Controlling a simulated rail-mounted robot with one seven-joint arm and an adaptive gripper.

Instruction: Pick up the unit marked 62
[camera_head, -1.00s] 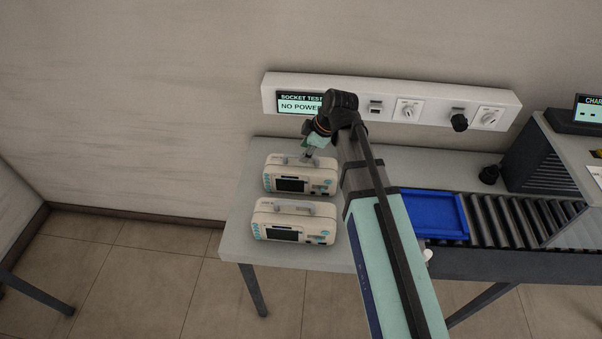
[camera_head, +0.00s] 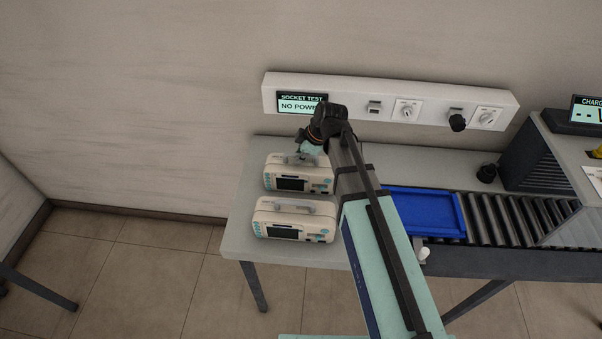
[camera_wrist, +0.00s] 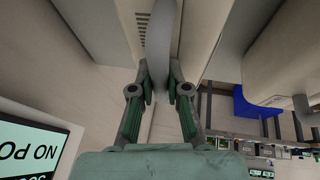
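Two cream monitor units with dark screens and grey top handles stand on the table, a rear unit (camera_head: 318,187) and a front unit (camera_head: 262,218). No number is legible on either, so I cannot tell which is marked 62. My gripper (camera_head: 306,158) is down at the rear unit's handle. In the wrist view the two fingers of my gripper (camera_wrist: 163,82) stand apart, one on each side of the grey handle (camera_wrist: 159,45). The handle is close to the left finger, with a narrow gap seeming to show at the right one. Firm contact is not visible.
A white socket rail (camera_head: 384,107) runs along the wall behind, with a tester display (camera_head: 302,104) reading "NO POWER". A blue tray (camera_head: 424,236) lies on the roller conveyor (camera_head: 492,215) to the right. A small black object (camera_head: 486,174) stands behind the conveyor.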

